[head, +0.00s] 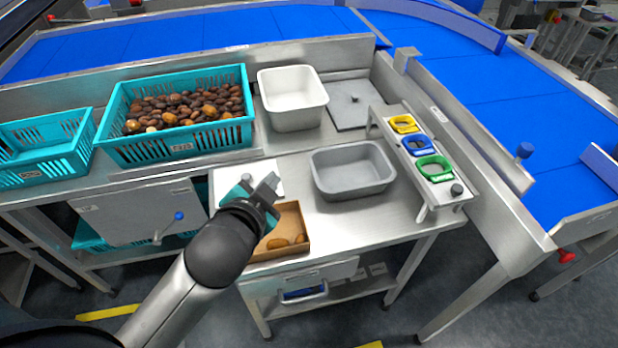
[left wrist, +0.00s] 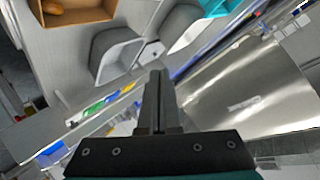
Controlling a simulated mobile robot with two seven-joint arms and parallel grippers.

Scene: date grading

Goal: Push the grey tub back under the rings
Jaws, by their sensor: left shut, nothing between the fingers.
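The grey tub (head: 355,188) stands upright and looks empty on the steel table, in the head view. It sits left of the ring rack (head: 447,190), not beneath it. My right gripper is not in view.
A brown open box (head: 298,216) with a few dates stands near the front edge. A white tub (head: 293,117) stands behind the grey one. A teal crate (head: 180,152) full of dates is at back left.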

